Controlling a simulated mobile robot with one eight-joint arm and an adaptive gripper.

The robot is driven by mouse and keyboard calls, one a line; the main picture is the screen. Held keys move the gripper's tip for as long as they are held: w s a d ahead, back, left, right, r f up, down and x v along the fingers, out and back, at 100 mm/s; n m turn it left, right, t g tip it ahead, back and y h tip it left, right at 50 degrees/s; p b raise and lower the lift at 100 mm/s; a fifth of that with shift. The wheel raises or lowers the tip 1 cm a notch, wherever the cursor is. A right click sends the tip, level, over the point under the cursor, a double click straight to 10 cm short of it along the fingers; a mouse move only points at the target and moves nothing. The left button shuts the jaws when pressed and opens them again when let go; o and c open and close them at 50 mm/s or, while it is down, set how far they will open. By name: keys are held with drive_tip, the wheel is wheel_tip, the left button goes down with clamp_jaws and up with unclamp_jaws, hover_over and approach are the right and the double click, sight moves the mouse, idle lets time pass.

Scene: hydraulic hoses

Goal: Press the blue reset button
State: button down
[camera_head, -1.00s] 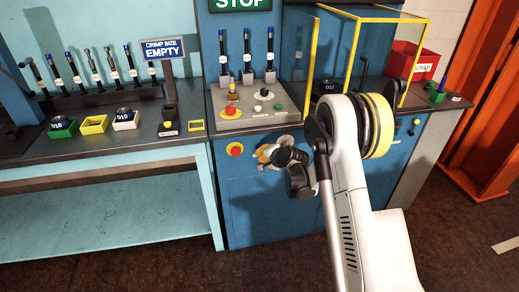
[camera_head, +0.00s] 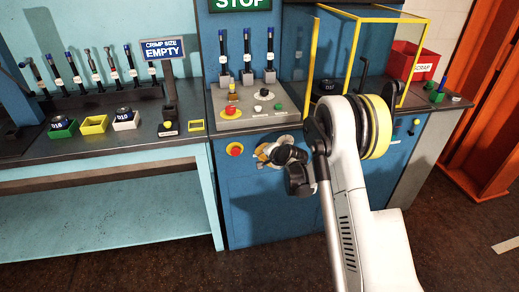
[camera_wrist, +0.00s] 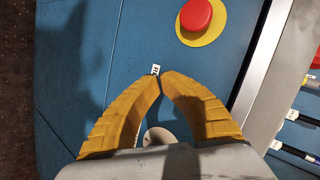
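I cannot make out the blue reset button in either view. In the wrist view, a small white label (camera_wrist: 155,70) starting with "R" shows on the blue cabinet front (camera_wrist: 115,50), partly covered by my fingertips. My gripper (camera_wrist: 161,77) has yellow fingers with their tips together, pointing at the cabinet front beside the label. Contact cannot be told. Nothing shows held at the tips. In the head view, my gripper (camera_head: 264,153) is small and partly covered by my wrist, just right of a red button on a yellow disc.
The red button (camera_wrist: 196,14) with its yellow disc is close to my fingertips, up and right in the wrist view. Above is a sloped grey panel (camera_head: 285,118) with several small buttons. A yellow-framed guard (camera_head: 352,50) stands right. A teal bench (camera_head: 100,150) adjoins left.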

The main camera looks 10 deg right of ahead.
drive_tip(key=shift+w, duration=0.45)
idle(0.5)
drive_tip(key=shift+s, duration=0.9)
drive_tip(key=shift+s, duration=2.5)
